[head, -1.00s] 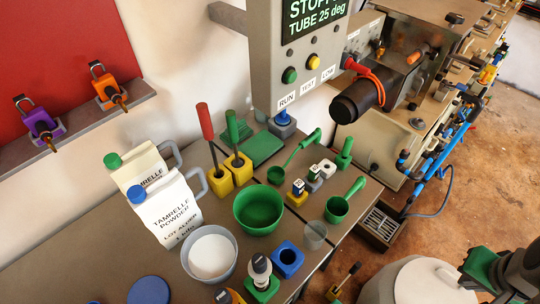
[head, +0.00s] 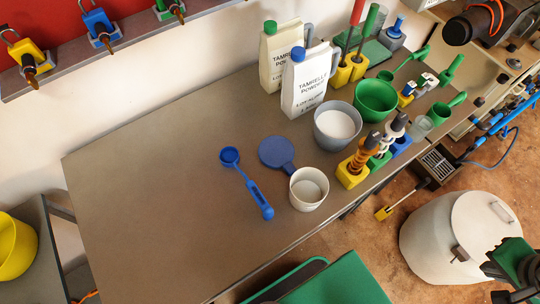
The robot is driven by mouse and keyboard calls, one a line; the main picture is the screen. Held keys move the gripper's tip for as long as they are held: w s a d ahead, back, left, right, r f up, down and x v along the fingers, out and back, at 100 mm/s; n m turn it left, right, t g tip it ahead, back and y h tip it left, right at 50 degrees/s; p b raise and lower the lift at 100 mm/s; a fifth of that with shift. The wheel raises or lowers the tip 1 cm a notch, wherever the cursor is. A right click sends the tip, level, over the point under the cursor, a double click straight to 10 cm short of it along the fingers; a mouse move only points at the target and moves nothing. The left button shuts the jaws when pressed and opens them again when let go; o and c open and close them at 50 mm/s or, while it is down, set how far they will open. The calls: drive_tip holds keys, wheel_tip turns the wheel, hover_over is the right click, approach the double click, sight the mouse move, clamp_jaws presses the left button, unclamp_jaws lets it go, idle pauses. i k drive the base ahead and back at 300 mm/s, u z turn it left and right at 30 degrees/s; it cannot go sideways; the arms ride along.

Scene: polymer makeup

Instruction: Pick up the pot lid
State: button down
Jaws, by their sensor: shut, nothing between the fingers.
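A large off-white pot (head: 418,238) stands on the brown floor at the lower right of the head view. A pale round lid (head: 487,222) lies on top of it, with small dark metal fittings on its surface. My gripper (head: 490,268) shows at the right edge as a dark shape beside a green part of my arm. It appears in front of or over the pot's lower right side. It is shut and holds nothing. Whether it touches the lid or the pot cannot be told. The arm hides the lid's lower right edge.
A long grey table (head: 160,190) fills the middle. It holds a blue scoop (head: 258,193), a blue round paddle (head: 277,152), a white cup (head: 308,190), powder jugs (head: 304,85) and a green bowl (head: 376,100). A green surface (head: 335,285) is at the bottom. A yellow bucket (head: 15,248) stands left.

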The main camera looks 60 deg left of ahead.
sight(275, 152)
drive_tip(key=z, duration=0.7)
drive_tip(key=i, duration=0.65)
drive_tip(key=u, duration=3.75)
drive_tip(key=i, duration=0.5)
